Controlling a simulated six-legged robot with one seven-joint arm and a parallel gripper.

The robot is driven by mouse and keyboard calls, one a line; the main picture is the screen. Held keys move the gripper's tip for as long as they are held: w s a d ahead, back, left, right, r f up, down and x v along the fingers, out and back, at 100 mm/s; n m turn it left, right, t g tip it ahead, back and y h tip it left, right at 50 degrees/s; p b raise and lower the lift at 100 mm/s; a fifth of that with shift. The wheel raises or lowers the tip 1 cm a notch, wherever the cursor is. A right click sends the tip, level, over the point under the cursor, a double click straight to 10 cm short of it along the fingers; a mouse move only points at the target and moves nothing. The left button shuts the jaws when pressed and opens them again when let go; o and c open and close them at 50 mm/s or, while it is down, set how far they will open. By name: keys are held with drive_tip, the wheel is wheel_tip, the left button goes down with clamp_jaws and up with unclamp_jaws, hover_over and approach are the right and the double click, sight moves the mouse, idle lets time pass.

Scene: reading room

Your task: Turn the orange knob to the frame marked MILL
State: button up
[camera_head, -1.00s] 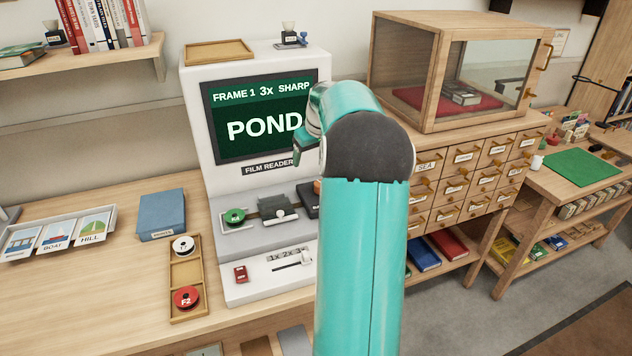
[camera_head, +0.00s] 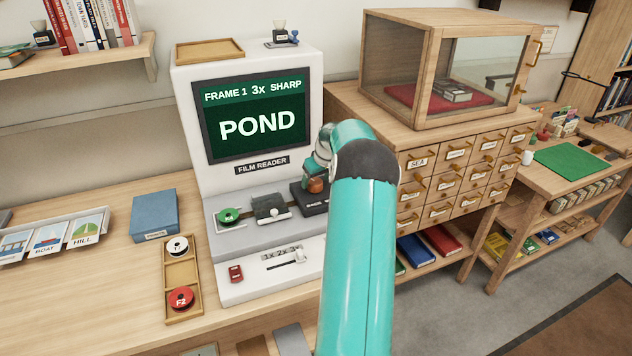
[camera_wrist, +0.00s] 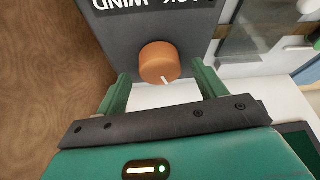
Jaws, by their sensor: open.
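The orange knob (camera_wrist: 159,63) sits on a dark box (camera_wrist: 190,30) with white lettering, partly cut off, reading "WIND". A white pointer line shows on the knob's edge. My gripper (camera_wrist: 160,84) is open, with one green finger on each side just short of the knob and no contact visible. In the head view the knob (camera_head: 316,186) shows at the right of the film reader (camera_head: 190,110), below my gripper (camera_head: 312,178). The reader's screen (camera_head: 257,124) reads "FRAME 1 3x SHARP" and "POND".
Left of the knob are a glass carrier (camera_head: 271,207) and a green reel (camera_head: 228,216). A white slider (camera_head: 299,256) and red switch (camera_head: 235,273) are on the front. A drawer cabinet (camera_head: 410,160) stands close on the right.

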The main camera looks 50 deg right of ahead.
drive_tip(key=shift+x, duration=0.8)
drive_tip(key=c, duration=1)
drive_tip(key=shift+a+m, duration=0.1)
drive_tip(key=shift+m, duration=0.2)
drive_tip(key=m, duration=0.1)
drive_tip(key=m+h, duration=0.1)
drive_tip(key=shift+w+a+m+g, duration=0.1)
drive_tip(key=shift+w+m+g, duration=0.05)
drive_tip(key=shift+m+g, duration=0.15)
drive_tip(key=shift+o, duration=0.2)
drive_tip(key=shift+m+g+h, duration=0.6)
drive_tip(key=shift+m+h, duration=0.1)
drive_tip(key=shift+m, duration=1.6)
